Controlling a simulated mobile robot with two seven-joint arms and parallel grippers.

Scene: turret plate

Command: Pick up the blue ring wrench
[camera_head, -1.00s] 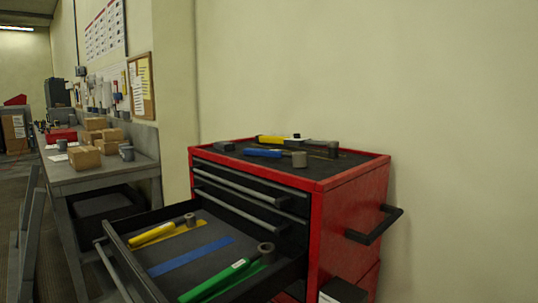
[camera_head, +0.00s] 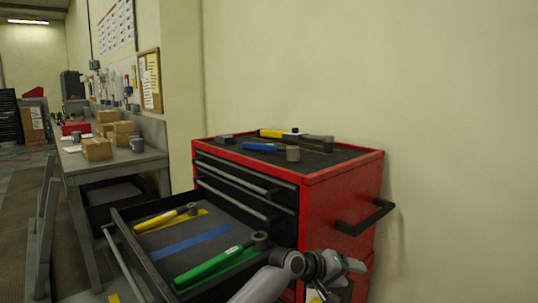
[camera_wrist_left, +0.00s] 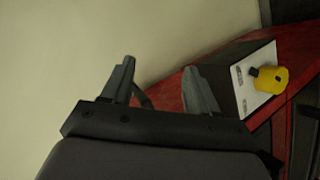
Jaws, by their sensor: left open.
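The blue ring wrench (camera_head: 266,148) lies on the dark top of the red tool cabinet (camera_head: 343,165), its blue handle to the left and its grey ring end to the right. My left gripper (camera_head: 348,269) is open in front of the cabinet's right side, lower than the top and well apart from the wrench. In the left wrist view, its two fingers (camera_wrist_left: 160,80) are spread with nothing between them. The wrench does not show in that view. My right gripper is in neither view.
A yellow-handled tool (camera_head: 272,133) lies behind the blue wrench. The open drawer (camera_head: 119,232) holds a yellow wrench (camera_head: 158,221) and a green wrench (camera_head: 205,268). A black side handle (camera_head: 365,217) sticks out above my gripper. A box with a yellow knob (camera_wrist_left: 269,80) is near my fingers.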

